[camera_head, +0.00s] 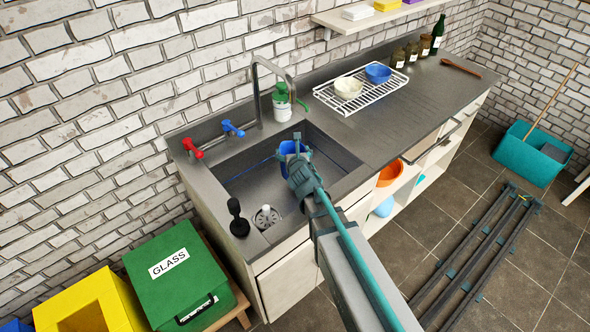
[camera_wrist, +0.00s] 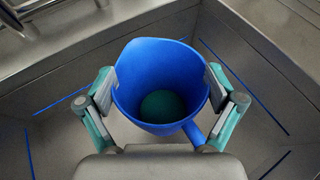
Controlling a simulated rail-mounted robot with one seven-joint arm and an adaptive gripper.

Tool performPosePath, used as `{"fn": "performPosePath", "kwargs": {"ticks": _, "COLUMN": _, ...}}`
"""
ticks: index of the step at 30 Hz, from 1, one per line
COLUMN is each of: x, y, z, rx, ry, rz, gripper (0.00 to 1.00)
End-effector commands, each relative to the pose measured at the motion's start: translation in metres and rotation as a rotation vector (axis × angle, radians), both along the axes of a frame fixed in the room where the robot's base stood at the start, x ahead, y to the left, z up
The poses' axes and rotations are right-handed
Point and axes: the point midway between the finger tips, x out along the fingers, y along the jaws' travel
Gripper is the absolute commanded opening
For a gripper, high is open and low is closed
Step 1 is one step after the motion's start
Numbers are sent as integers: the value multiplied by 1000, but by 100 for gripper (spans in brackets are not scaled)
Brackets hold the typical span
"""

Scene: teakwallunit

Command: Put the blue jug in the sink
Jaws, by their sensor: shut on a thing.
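The blue jug (camera_wrist: 159,58) is between the two fingers of my gripper (camera_wrist: 160,95) in the wrist view, with a finger against each side. I look down into its open top, and something dark green shows at its bottom. In the head view the jug (camera_head: 291,149) is over the sink basin, in front of my gripper (camera_head: 299,168), which hides part of it. The grey metal sink (camera_head: 245,190) is set in the counter, and its walls surround the jug in the wrist view. I cannot tell whether the jug touches the sink floor.
A tall faucet (camera_head: 256,90) stands behind the basin, with red (camera_head: 190,147) and blue (camera_head: 230,128) taps at left. A green-topped bottle (camera_head: 282,108) stands by the faucet. A black plunger-like thing (camera_head: 237,215) is at the front left corner. A dish rack (camera_head: 360,92) with bowls is to the right.

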Motion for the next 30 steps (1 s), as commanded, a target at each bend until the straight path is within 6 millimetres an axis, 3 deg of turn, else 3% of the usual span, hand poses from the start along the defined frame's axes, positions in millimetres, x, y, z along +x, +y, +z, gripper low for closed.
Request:
{"fn": "performPosePath", "kwargs": {"ticks": 1, "x": 0, "y": 0, "z": -11, "rx": -1, "ry": 1, "rz": 0, "gripper": 25}}
{"fn": "performPosePath", "kwargs": {"ticks": 7, "x": 0, "y": 0, "z": -24, "rx": 1, "ry": -1, "rz": 0, "gripper": 25}}
{"fn": "performPosePath", "kwargs": {"ticks": 15, "x": 0, "y": 0, "z": -56, "rx": 1, "ry": 0, "rz": 0, "gripper": 25}}
{"fn": "performPosePath", "kwargs": {"ticks": 29, "x": 0, "y": 0, "z": -61, "rx": 1, "ry": -1, "rz": 0, "gripper": 25}}
{"fn": "performPosePath", "kwargs": {"ticks": 30, "x": 0, "y": 0, "z": -60, "rx": 1, "ry": 0, "rz": 0, "gripper": 98}}
